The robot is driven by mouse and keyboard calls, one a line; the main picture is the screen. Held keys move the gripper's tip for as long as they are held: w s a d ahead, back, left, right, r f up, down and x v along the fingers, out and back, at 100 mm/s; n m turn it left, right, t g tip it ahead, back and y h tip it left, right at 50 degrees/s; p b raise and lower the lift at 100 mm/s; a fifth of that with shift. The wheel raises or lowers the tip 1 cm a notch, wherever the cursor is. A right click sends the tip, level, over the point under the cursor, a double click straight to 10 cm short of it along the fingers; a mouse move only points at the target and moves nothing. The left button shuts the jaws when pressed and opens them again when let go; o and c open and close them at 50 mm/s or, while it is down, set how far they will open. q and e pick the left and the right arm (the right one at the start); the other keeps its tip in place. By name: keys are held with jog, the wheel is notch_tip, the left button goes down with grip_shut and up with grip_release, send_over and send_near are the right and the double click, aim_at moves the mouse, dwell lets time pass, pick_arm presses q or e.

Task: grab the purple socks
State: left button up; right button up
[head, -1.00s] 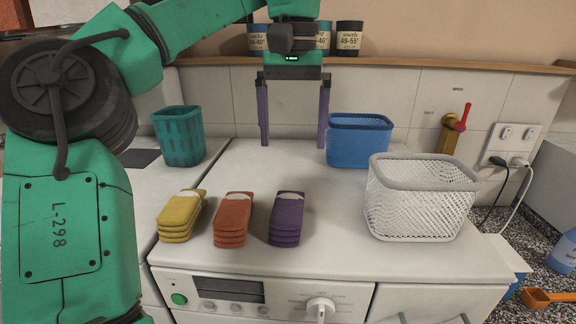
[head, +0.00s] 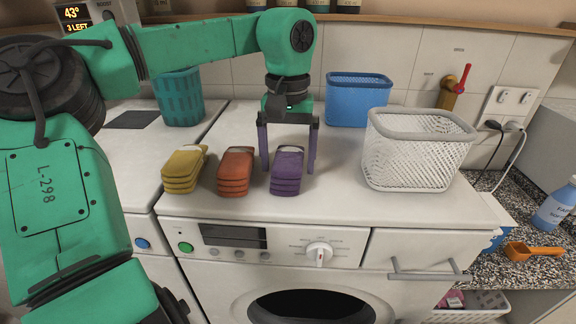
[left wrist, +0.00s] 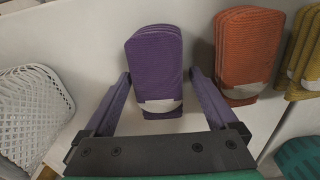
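The purple socks (head: 287,172) lie as a folded stack with a pale band on top of the white washing machine, at the right end of a row of three stacks. They also show in the left wrist view (left wrist: 154,62), between and ahead of the fingers. My left gripper (head: 288,170) is open, pointing down, with one purple finger on each side of the stack's far end. In the left wrist view the gripper (left wrist: 160,82) shows gaps between both fingers and the socks. My right gripper is not in view.
Orange socks (head: 236,171) lie close to the left, and yellow socks (head: 185,169) beyond them. A white basket (head: 415,150) stands to the right, a blue basket (head: 357,100) behind, and a teal basket (head: 180,97) at back left. The machine top's front strip is clear.

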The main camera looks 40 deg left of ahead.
pick_arm(q)
jog(key=c, duration=1)
jog(key=shift+r, duration=0.1)
notch_tip(320, 180, up, 12)
jog(key=p, duration=0.1)
notch_tip(320, 180, up, 8)
jog(key=p, duration=0.4)
send_over(288, 156)
